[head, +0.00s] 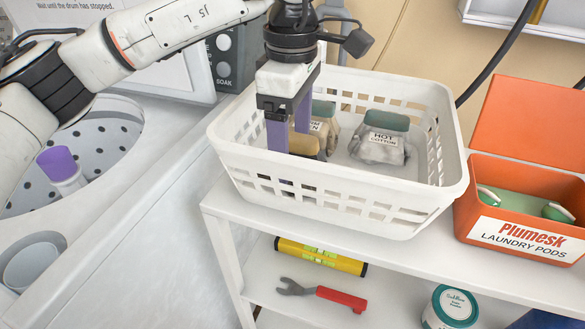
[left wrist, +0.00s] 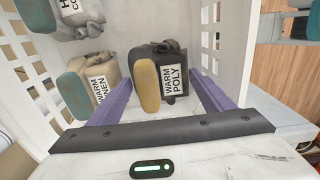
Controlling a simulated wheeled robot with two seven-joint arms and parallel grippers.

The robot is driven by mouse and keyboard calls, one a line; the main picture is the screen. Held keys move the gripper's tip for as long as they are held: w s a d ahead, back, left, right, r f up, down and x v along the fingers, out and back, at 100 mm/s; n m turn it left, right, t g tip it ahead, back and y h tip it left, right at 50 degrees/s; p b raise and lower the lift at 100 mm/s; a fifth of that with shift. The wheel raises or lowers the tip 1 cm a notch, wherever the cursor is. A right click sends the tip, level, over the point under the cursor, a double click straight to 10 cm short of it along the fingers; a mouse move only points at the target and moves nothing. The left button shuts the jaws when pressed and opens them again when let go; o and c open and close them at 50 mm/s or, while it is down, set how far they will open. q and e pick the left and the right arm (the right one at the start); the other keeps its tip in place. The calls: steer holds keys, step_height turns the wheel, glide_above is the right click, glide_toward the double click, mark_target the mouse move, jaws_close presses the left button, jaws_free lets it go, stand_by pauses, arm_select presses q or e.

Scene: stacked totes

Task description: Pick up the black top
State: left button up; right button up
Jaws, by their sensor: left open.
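The black top (left wrist: 165,60) is a folded dark bundle labelled "WARM POLY" with a tan pad (left wrist: 148,86) on one side. It sits in the white basket (head: 330,187); in the head view mostly the tan pad (head: 305,144) shows, and my gripper hides part of the rest. My left gripper (head: 290,140) points down into the basket and is open. In the left wrist view its purple fingers (left wrist: 158,80) stand on either side of the black top; I cannot tell whether they touch it. My right gripper is not in view.
A grey bundle labelled "HOT COTTON" (head: 379,145) and a beige bundle (left wrist: 98,82) lie in the basket near the black top. The basket walls surround them. An open orange pod box (head: 500,205) stands to the right, and a washer (head: 110,215) to the left.

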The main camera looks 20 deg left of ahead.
arm_select(q)
steer(key=shift+f, duration=0.85)
steer(key=c, duration=0.9)
steer(key=shift+r, duration=0.15)
